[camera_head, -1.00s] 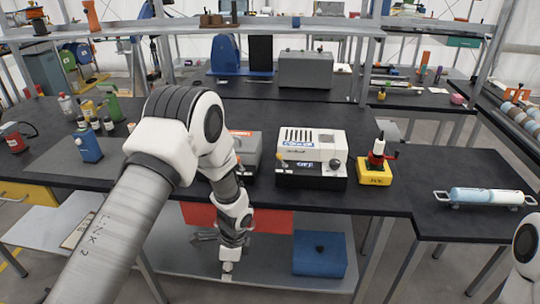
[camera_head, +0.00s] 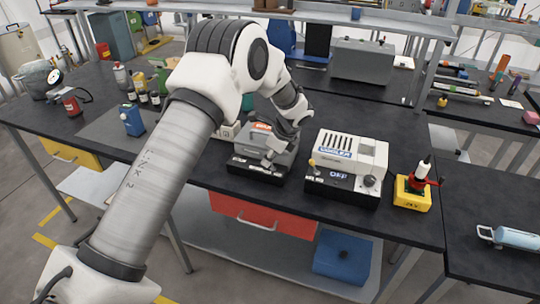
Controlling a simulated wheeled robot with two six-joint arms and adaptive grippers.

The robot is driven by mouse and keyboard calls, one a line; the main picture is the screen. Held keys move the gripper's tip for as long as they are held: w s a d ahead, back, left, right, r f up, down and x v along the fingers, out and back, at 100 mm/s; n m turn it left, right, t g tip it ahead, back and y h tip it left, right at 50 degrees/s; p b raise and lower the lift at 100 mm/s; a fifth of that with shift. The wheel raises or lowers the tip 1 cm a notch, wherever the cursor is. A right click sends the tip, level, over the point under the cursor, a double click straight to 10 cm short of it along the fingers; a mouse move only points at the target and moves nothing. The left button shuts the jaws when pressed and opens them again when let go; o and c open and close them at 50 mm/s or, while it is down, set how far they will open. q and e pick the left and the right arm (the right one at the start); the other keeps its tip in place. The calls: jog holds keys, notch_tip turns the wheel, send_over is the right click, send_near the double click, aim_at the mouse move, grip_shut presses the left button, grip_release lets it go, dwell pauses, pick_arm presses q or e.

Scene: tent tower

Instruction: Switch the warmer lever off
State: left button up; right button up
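The warmer (camera_head: 348,152) is a white box with a slotted top and a blue label, on a dark base at the front of the black bench. Its front has a label that looks like OFF (camera_head: 339,176). A small lever with a yellow knob (camera_head: 311,163) stands at its left front corner, and a dark round knob is at its right. My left gripper (camera_head: 269,160) is just left of the warmer, over a grey box (camera_head: 257,150) with an orange label, apart from the lever. Its fingers are too small and overlapped to tell their opening. My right gripper is out of view.
A yellow block with a red and white part (camera_head: 412,188) stands right of the warmer. A light blue cylinder (camera_head: 515,238) lies on the right table. Bottles and a blue can (camera_head: 132,119) stand at left. A red drawer (camera_head: 262,214) is below the bench edge.

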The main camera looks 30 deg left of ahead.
pick_arm(q)
jog(key=shift+x, duration=0.85)
jog(key=shift+d+r, duration=0.15)
jog(key=shift+r, duration=0.1)
grip_shut()
jog(key=shift+s+r+p, duration=0.1)
jog(key=shift+p, duration=0.25)
jog(key=shift+s+a+h+p, duration=0.1)
jog(key=shift+a+h+p, duration=0.15)
jog(key=shift+h+p, duration=0.65)
jog(key=shift+a+f+p, duration=0.1)
jog(key=shift+f+p, duration=0.1)
jog(key=shift+p, duration=0.1)
jog(key=shift+f, duration=0.1)
grip_release()
jog(key=shift+f, duration=0.1)
